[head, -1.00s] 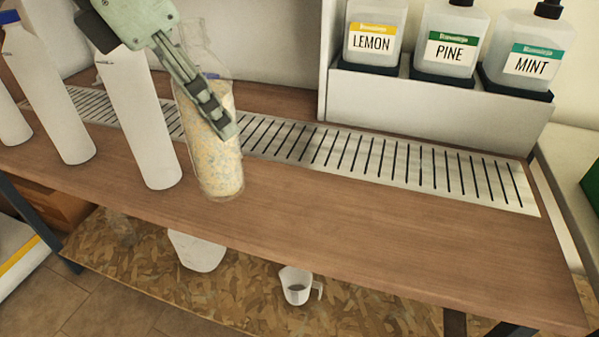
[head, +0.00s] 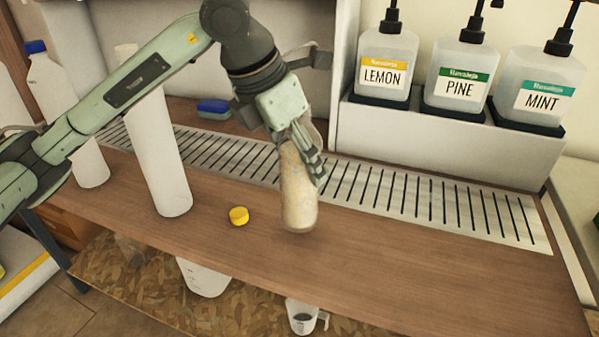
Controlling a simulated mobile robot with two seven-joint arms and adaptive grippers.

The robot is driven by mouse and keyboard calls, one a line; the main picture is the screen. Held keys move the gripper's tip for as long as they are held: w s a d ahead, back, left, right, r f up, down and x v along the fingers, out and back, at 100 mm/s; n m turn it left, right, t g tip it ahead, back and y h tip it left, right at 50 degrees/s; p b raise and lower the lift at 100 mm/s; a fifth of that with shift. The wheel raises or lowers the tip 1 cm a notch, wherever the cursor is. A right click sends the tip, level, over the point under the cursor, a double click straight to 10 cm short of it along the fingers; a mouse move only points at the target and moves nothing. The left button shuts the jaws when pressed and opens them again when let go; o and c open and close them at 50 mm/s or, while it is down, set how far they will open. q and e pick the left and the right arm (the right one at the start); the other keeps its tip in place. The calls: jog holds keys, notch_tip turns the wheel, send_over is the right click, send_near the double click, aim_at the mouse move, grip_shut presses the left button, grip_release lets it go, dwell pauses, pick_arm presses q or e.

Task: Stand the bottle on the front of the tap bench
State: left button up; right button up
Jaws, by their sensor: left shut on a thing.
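The bottle (head: 298,205) is clear, with pale yellow speckled contents. My left gripper (head: 312,165) is shut on its upper part, and the fingers and wrist hide part of it. The bottle is nearly upright over the front strip of the wooden tap bench (head: 420,245), in front of the slotted drain grate (head: 400,190). I cannot tell whether its base touches the wood. A yellow cap (head: 239,215) lies on the bench to the left of the bottle. My right gripper is not in view.
A white bottle (head: 160,165) stands left of the cap, and a blue-capped one (head: 85,155) is further left. A blue block (head: 214,109) lies behind the grate. Pump drums for lemon (head: 385,92), pine (head: 458,95) and mint (head: 540,100) stand at the back right. The bench front right is clear.

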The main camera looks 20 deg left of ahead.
aim_at(284, 143)
pick_arm(q)
jog(key=shift+f, duration=1.45)
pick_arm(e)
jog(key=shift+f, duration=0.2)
pick_arm(q)
jog(key=shift+f, duration=0.15)
jog(key=o, duration=1.6)
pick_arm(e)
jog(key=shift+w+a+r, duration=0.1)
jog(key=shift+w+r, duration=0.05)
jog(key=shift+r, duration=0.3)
pick_arm(q)
jog(key=v, duration=0.2)
jog(key=shift+a+r, duration=0.1)
jog(key=shift+r, duration=0.35)
jog(key=v, duration=0.8)
jog(key=shift+s, duration=0.1)
jog(key=shift+s+a+r, duration=0.1)
jog(key=shift+s+r, duration=0.15)
jog(key=shift+r, duration=0.35)
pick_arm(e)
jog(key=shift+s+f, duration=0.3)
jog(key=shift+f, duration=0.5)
